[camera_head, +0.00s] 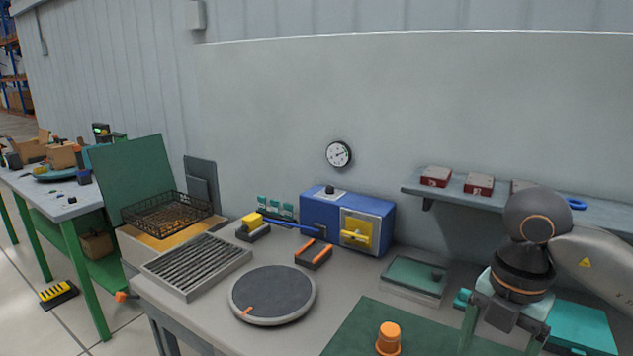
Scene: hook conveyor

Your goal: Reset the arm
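My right arm comes in from the right edge. The fingertips run to the bottom edge of the view. An orange knob-like piece (388,338) stands on the dark green mat (350,338), left of this gripper and apart from it. My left arm and gripper are not in view.
A grey round turntable (272,294), a slatted grey tray (196,265) and a blue machine (345,222) occupy the bench. An orange-and-black block (313,254) lies between them. A teal box (583,328) is beside the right gripper.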

